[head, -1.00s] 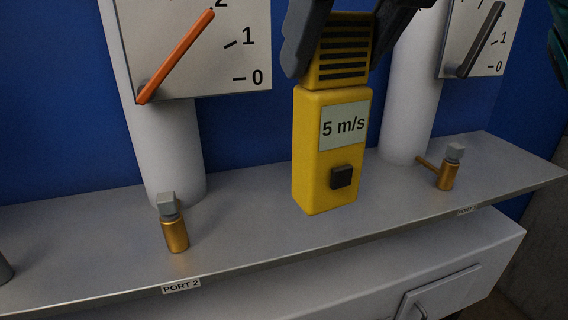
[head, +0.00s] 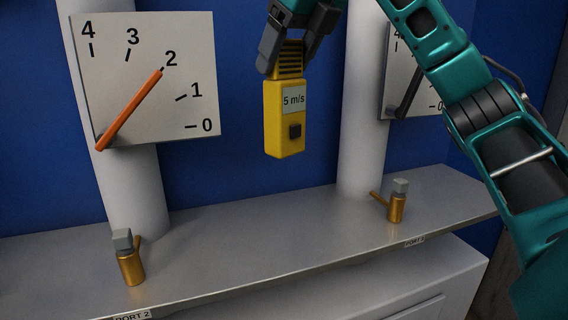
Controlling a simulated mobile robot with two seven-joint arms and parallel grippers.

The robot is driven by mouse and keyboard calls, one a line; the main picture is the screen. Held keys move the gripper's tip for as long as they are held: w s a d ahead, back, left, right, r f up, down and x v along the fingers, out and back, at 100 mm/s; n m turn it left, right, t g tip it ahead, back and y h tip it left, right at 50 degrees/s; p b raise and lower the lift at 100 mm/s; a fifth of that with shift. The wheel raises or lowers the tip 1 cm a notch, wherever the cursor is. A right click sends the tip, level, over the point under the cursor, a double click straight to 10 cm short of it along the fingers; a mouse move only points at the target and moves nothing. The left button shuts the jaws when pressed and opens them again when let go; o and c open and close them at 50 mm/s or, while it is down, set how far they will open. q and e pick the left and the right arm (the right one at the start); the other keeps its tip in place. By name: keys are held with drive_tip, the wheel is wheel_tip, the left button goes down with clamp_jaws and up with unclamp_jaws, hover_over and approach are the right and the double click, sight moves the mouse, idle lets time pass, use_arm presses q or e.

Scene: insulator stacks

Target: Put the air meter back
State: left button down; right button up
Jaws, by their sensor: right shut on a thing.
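The yellow air meter (head: 285,130) shows a "5 m/s" display and a dark button on its front. It hangs upright in the air in front of the blue wall, between the two white columns and above the grey shelf. My right gripper (head: 287,52), on the teal arm from the right, is shut on the ribbed top of the meter. The meter touches nothing below it. My left gripper is not in view.
A grey shelf (head: 260,228) runs across below, with brass valves at port 2 (head: 131,266) and at the right port (head: 397,205). A dial with an orange needle (head: 150,75) is on the left column (head: 135,190). Another dial (head: 425,90) is partly behind my right arm.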

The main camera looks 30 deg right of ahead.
sight(286, 153)
wheel_tip(286, 153, down, 11)
drive_tip(key=shift+r+b, duration=0.15)
drive_tip(key=shift+b, duration=0.8)
drive_tip(key=shift+f, duration=0.55)
wheel_tip(286, 153, down, 4)
drive_tip(key=shift+f+b, duration=0.1)
drive_tip(key=shift+b, duration=0.3)
drive_tip(key=shift+f, duration=0.15)
drive_tip(key=o, duration=1.7)
